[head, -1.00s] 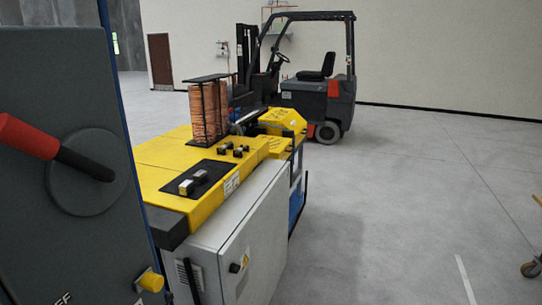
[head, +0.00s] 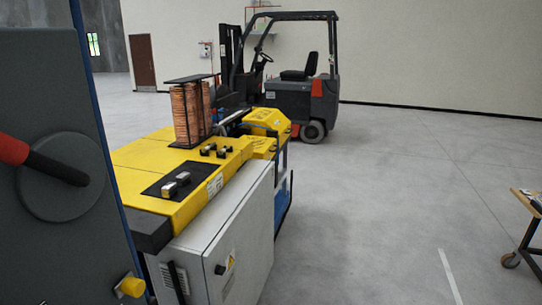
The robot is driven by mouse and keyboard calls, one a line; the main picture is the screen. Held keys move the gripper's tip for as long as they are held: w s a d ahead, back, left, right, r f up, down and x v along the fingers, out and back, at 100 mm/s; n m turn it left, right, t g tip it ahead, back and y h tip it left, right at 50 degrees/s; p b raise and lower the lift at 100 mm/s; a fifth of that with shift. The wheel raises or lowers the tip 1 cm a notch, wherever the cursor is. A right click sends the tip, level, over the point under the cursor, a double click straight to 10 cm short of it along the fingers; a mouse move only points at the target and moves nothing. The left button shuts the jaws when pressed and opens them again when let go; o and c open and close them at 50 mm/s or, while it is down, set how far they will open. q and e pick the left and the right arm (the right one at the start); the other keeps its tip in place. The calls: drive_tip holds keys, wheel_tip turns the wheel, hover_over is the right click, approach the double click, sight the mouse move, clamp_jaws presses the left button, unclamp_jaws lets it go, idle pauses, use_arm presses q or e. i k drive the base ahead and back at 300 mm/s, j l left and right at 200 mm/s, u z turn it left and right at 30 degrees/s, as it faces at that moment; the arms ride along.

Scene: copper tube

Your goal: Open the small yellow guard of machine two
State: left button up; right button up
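A machine with a yellow top (head: 150,155) and a grey cabinet below stands left of centre. A small yellow guard-like cover (head: 268,120) sits at its far end and looks closed, though it is small in view. Copper coils (head: 188,112) stand upright in a black frame on the machine's far left part. I cannot tell from labels which machine is number two. Neither of my grippers is in view.
A dark grey panel (head: 50,240) with a red-handled lever (head: 40,160) fills the near left. A forklift (head: 290,90) stands behind the machine. A wheeled cart (head: 525,225) is at the right edge. The floor (head: 390,190) right of the machine is clear.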

sight(263, 148)
drive_tip(key=i+z, duration=0.45)
drive_tip(key=i, duration=2.1)
drive_tip(key=i+l+u, duration=0.15)
drive_tip(key=i, duration=0.65)
drive_tip(key=i+l, duration=0.1)
drive_tip(key=i, duration=0.65)
drive_tip(key=i+l+u, duration=0.1)
drive_tip(key=i+u, duration=0.25)
drive_tip(key=i+l+u, duration=0.5)
drive_tip(key=i+u, duration=0.15)
drive_tip(key=i, duration=0.15)
